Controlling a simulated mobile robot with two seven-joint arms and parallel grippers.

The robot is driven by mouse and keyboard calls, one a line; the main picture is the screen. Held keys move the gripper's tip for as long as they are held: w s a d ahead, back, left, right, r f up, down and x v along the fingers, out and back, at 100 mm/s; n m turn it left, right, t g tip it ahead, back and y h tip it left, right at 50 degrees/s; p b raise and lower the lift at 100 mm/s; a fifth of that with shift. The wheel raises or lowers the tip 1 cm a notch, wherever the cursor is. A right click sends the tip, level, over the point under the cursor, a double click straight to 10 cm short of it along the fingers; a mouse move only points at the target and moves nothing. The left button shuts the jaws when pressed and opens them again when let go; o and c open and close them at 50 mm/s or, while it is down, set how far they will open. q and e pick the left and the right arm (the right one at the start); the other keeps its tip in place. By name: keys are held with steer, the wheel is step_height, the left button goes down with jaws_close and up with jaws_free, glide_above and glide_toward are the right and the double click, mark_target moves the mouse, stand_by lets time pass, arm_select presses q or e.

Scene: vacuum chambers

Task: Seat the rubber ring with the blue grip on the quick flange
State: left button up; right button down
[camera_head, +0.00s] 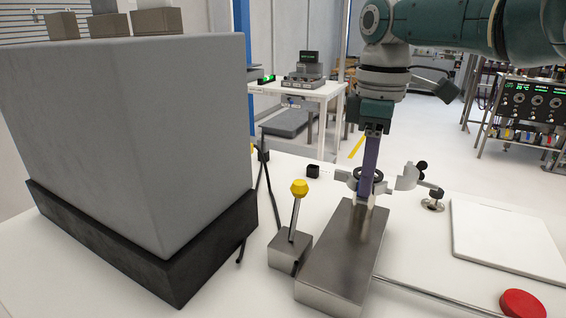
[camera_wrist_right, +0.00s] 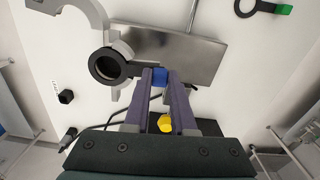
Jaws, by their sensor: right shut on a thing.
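My right gripper (camera_head: 367,192) reaches down over the steel block (camera_head: 340,262). In the right wrist view its fingers (camera_wrist_right: 160,82) are shut on the blue grip (camera_wrist_right: 160,77) of a black rubber ring (camera_wrist_right: 94,68). The ring lies over a grey round metal part (camera_wrist_right: 122,48), apparently the quick flange, beside the block. A thin offset of the grey part shows past the ring's edge. I cannot tell whether the ring touches it or is seated. In the head view the dark ring (camera_head: 377,174) shows partly behind the fingers. My left gripper is in neither view.
An open grey clamp (camera_head: 406,179) lies behind the block. A yellow-knobbed lever (camera_head: 299,188) stands left of it. A large grey box (camera_head: 120,130) fills the left. A white board (camera_head: 500,235) and red button (camera_head: 522,303) lie right. Another ring has a green grip (camera_wrist_right: 284,9).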

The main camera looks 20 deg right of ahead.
steer(key=shift+f+b, duration=0.35)
steer(key=shift+f, duration=0.1)
stand_by(0.5)
steer(key=c, duration=0.7)
jaws_free()
steer(key=shift+o, duration=0.2)
steer(key=shift+r, duration=0.1)
step_height(320, 180, up, 7)
steer(key=p, duration=0.7)
